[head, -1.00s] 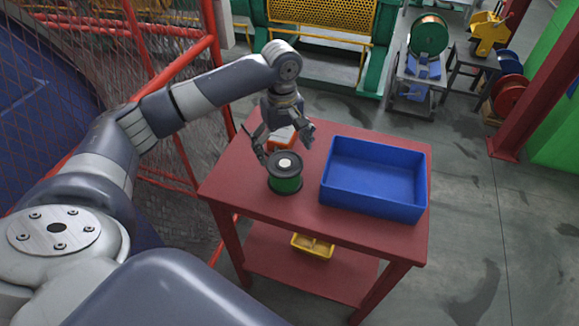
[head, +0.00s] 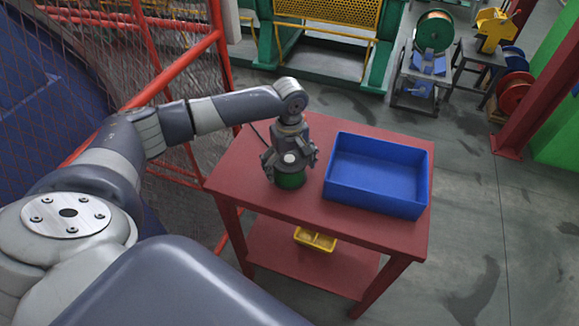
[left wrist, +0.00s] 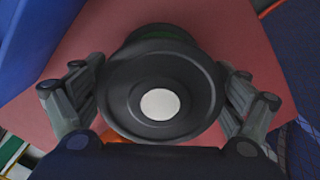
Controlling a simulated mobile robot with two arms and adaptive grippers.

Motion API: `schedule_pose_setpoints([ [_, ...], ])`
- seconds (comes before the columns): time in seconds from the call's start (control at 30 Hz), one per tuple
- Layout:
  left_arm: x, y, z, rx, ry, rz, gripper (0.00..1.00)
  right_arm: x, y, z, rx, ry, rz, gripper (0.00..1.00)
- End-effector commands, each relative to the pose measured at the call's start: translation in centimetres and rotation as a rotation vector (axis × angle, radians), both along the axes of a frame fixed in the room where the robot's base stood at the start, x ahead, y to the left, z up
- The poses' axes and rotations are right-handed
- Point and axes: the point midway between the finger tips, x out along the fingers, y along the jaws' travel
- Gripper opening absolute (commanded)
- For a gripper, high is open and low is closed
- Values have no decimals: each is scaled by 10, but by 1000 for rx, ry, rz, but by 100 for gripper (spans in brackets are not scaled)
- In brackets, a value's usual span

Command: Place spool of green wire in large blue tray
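The spool of green wire (head: 290,181) stands upright on the red table, its upper part mostly hidden by my left gripper (head: 290,168) in the head view. In the left wrist view the spool's black top flange with a pale round centre (left wrist: 160,104) fills the middle. My left gripper's fingers are spread on both sides of the flange and look open around the spool, with no clear grip on it. The large blue tray (head: 340,190) sits to the right of the spool on the same table and is empty. My right gripper is not in view.
The red table (head: 237,168) has bare top at left and front. A yellow bin (head: 315,239) is on its lower shelf. A red-framed mesh guard (head: 175,75) stands at left. A small orange thing (left wrist: 113,136) shows behind the spool in the left wrist view.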

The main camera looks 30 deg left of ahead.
Motion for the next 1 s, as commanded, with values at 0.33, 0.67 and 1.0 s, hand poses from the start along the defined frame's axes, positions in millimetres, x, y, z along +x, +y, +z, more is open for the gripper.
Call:
schedule_pose_setpoints([
  [0.33,0,0,0,1,1,0,36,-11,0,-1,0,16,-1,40],
  [0.67,1,0,1,0,-1,0,30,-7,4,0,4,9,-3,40],
  [1.0,1,0,15,0,-4,1,30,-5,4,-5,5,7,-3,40],
])
